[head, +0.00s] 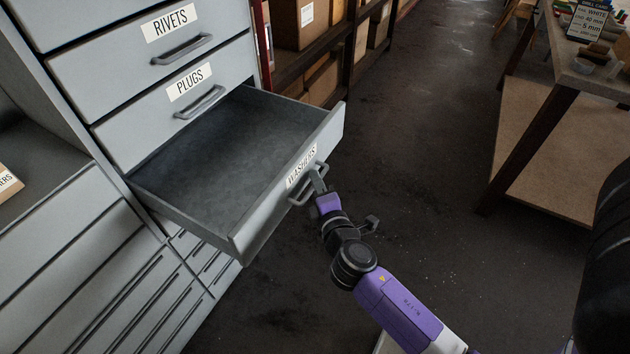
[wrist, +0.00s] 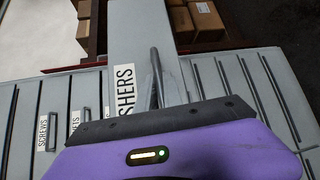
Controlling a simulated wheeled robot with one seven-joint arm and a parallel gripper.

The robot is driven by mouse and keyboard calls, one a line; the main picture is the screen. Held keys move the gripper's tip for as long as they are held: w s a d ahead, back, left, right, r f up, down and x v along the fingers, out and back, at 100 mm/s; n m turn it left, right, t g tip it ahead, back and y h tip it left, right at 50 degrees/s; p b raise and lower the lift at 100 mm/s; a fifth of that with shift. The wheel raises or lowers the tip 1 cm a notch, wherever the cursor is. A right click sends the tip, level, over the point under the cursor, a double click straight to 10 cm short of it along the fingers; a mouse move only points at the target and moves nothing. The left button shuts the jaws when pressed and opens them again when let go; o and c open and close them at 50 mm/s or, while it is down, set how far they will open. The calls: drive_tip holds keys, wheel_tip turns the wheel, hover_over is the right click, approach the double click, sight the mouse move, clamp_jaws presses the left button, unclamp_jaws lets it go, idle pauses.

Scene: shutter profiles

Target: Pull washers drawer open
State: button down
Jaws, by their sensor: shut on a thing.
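The washers drawer (head: 215,180) is a grey metal drawer, pulled well out of the cabinet, and its inside looks empty. Its front bears a WASHERS label (head: 301,166) and a grey bar handle (head: 299,201). My gripper (head: 317,180) is shut on the handle at the drawer's front. In the wrist view the handle (wrist: 155,62) stands upright beside the label (wrist: 123,90), and the purple gripper body hides the lower part of the drawer front. The exact finger contact is small and partly hidden.
Shelves with cardboard boxes (head: 298,22) stand behind. A workbench (head: 580,75) with a lower shelf is at the right. The dark floor (head: 430,130) between is clear.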

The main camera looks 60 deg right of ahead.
drive_tip(key=c, duration=1.8)
unclamp_jaws()
drive_tip(key=shift+o, duration=0.2)
drive_tip(key=b+v, duration=0.1)
drive_tip(key=v, duration=0.6)
drive_tip(key=shift+s+a, duration=0.3)
